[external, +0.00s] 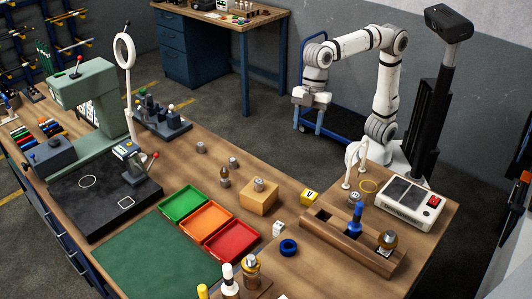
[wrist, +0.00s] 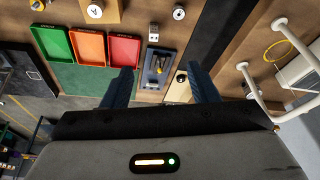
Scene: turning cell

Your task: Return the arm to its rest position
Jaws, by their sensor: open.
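My white arm (external: 365,42) stands at the back right corner of the bench and reaches left, bent at the elbow. My gripper (external: 311,101) hangs high at its end, clear of the bench and in line with a blue trolley behind it. In the wrist view my gripper (wrist: 160,70) has its two dark blue fingers wide apart. Nothing is held between them. A dark fixture with a yellowish part shows in the gap, apart from the fingers.
The wooden bench (external: 285,190) carries green, orange and red trays (external: 216,243), a wooden block (external: 259,202), a wooden rack (external: 335,240) and a grey device (external: 410,203). A white two-post stand (external: 350,165) rises near my base. A black column (external: 433,120) stands right of my arm.

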